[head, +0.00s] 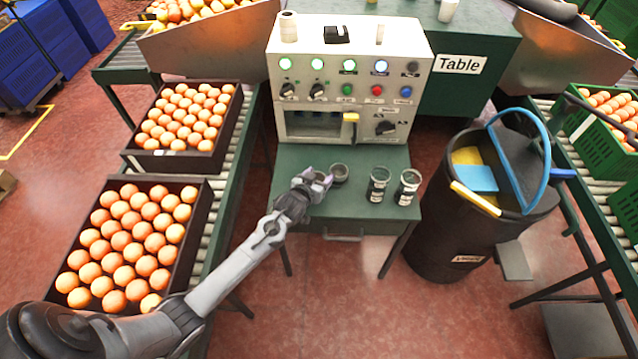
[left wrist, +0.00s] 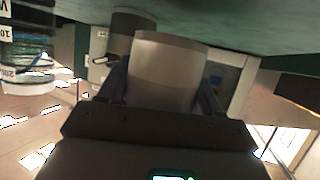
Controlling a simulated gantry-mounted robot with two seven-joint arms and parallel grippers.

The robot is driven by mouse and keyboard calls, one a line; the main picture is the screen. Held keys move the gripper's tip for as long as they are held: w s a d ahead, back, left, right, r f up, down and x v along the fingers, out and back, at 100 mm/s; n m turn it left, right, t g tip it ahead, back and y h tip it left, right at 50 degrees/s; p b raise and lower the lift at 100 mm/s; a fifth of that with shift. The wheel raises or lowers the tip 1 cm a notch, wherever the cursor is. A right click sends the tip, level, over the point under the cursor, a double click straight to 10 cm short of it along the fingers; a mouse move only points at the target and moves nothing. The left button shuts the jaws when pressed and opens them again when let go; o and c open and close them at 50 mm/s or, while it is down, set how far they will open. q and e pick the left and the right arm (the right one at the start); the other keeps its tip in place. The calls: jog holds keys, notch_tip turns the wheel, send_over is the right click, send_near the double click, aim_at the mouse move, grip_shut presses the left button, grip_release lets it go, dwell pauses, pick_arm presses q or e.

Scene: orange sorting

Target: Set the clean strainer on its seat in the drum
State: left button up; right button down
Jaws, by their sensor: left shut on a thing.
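My left gripper (head: 318,180) is shut on a small grey cylinder (left wrist: 168,70) at the front of the green bench. The cylinder sits between the two fingers in the left wrist view. I cannot tell if it is the clean strainer. A similar dark round cup (head: 340,173) stands just right of the gripper on the bench. The black drum (head: 440,235), with a label low on its front, stands on the floor right of the bench. Its strainer seat cannot be made out. My right gripper is not in view.
Two labelled jars (head: 378,186) (head: 408,188) stand on the bench (head: 285,190), right of the cup. A control machine (head: 350,65) with lit buttons stands behind. A blue hoop (head: 528,160) and blue and yellow pieces are at the drum's top. Orange crates (head: 190,215) line the left conveyor.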

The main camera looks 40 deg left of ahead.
pick_arm(q)
jog(key=shift+f+b, duration=0.35)
jog(key=shift+f, duration=0.95)
jog(key=shift+f, duration=0.15)
jog(key=o, duration=1.1)
